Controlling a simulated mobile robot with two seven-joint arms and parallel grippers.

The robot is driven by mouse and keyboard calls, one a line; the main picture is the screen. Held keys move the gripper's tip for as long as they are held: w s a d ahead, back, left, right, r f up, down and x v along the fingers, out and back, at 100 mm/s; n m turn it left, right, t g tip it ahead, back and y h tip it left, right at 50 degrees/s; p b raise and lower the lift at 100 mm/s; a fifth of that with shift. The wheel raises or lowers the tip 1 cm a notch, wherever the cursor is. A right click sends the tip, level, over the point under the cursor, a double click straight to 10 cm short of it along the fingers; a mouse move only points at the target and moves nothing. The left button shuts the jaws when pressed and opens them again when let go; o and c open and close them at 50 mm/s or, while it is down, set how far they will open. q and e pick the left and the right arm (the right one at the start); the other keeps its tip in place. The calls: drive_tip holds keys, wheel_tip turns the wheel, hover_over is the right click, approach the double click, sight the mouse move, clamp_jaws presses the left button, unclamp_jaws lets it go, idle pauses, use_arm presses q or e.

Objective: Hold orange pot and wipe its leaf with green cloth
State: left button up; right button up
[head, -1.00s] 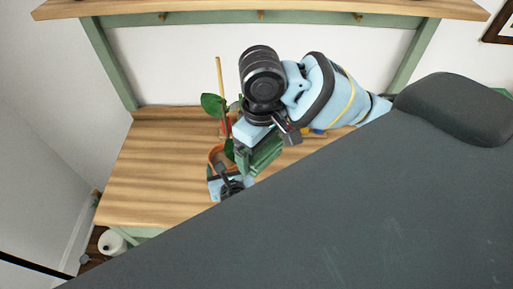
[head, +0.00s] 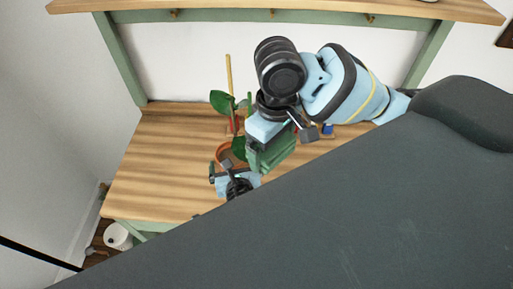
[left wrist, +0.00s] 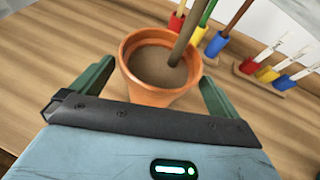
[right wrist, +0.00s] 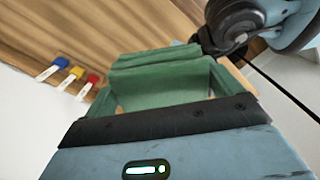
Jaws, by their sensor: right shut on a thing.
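The orange pot (left wrist: 155,97) stands upright on the wooden table, filled with brown soil, with a stem rising from it. In the head view the pot (head: 222,153) is partly hidden by my arms; a green upper leaf (head: 220,101) and a lower leaf (head: 240,148) show. My left gripper (left wrist: 158,80) is open with its fingers on either side of the pot; I cannot tell whether they touch it. My right gripper (right wrist: 162,80) is shut on the folded green cloth (right wrist: 155,62). In the head view the cloth (head: 266,158) is just right of the lower leaf.
Red, yellow and blue holders with sticks (left wrist: 280,75) stand on the table behind the pot, near the wall. A shelf (head: 270,9) runs above. The left part of the table (head: 160,165) is clear. A white roll (head: 117,236) is below at the left.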

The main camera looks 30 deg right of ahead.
use_arm(q)
drive_tip(key=shift+f, duration=0.1)
drive_tip(key=v, duration=1.2)
drive_tip(key=shift+s, duration=0.1)
idle(0.3)
